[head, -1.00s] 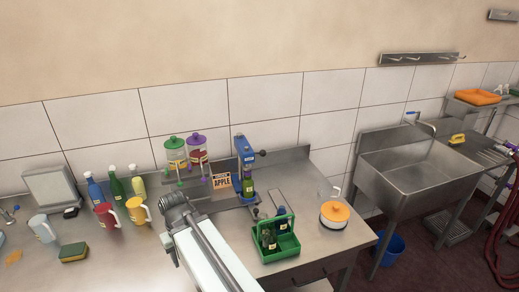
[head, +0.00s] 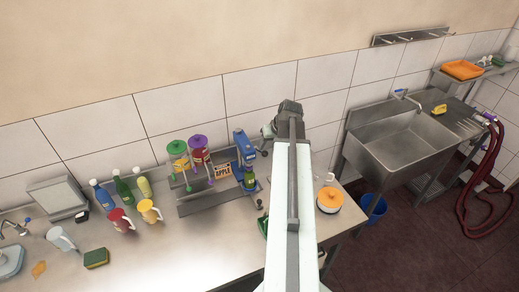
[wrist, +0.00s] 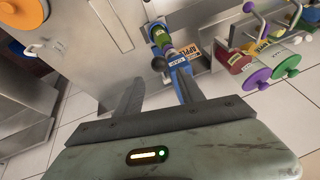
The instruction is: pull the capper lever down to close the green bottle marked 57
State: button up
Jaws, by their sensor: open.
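The blue capper (head: 243,148) stands at the back of the steel counter. A green bottle (head: 250,183) stands upright under its head; its number is too small to read. The capper's lever ends in a dark knob (head: 263,153). In the wrist view the capper (wrist: 183,82), bottle (wrist: 163,41) and dark knob (wrist: 158,63) appear tilted beyond my fingers. My gripper (wrist: 155,78) is open and empty, with the knob seen between its fingers, apparently still apart from it. In the head view my gripper (head: 268,130) is partly hidden behind my arm, right of the capper's top.
Two dispensers with green (head: 177,147) and purple (head: 197,141) lids stand left of the capper, by an APPLE sign (head: 222,171). A green crate (head: 263,227) is mostly hidden by my arm. An orange-lidded jar (head: 329,198) stands to the right.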

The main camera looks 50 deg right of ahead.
aim_at(263, 153)
jog(key=b+x, duration=0.7)
jog(key=x, duration=0.1)
jog(key=shift+f, duration=0.1)
jog(key=shift+a, duration=0.1)
grip_shut()
dwell(1.0)
